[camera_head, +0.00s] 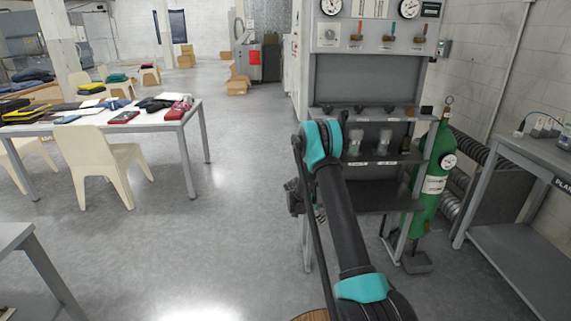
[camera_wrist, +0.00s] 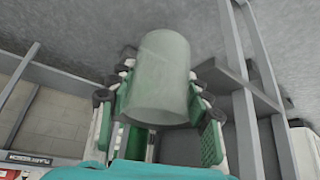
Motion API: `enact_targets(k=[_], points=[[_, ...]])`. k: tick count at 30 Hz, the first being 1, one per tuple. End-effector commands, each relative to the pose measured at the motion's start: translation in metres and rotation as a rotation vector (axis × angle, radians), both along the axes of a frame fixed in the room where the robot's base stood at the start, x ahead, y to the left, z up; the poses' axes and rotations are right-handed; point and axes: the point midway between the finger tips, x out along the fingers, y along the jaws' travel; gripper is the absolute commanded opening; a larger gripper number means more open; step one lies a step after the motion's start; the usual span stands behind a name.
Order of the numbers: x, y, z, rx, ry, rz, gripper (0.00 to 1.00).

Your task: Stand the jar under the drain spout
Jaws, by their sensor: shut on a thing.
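A translucent, pale green-grey jar (camera_wrist: 158,78) fills the middle of the wrist view. My gripper (camera_wrist: 164,98) is shut on it, with a green-padded finger on each side. The jar appears tilted in this view. In the head view my arm hides most of my gripper, and the held jar cannot be made out. The washer stand (camera_head: 366,75) is at right, with gauges, coloured valves and a ledge of small dark fittings (camera_head: 358,109). I cannot tell which fitting is the drain spout. Two clear jars (camera_head: 356,140) (camera_head: 384,141) stand on the shelf below the ledge.
A green gas cylinder (camera_head: 432,185) stands right of the washer stand. A grey bench (camera_head: 536,165) is at far right. A white table (camera_head: 150,121) with folded cloths and cream chairs (camera_head: 103,165) is at left. The floor (camera_head: 225,215) between is clear.

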Motion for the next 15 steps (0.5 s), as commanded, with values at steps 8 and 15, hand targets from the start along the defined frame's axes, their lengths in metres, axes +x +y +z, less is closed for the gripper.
enact_targets(k=[8, 15], points=[[-0.021, 0.011, 0.045, -0.001, 0.000, 0.248, 0.15], [-0.052, 0.027, 0.097, -0.001, -0.002, 0.553, 0.15]])
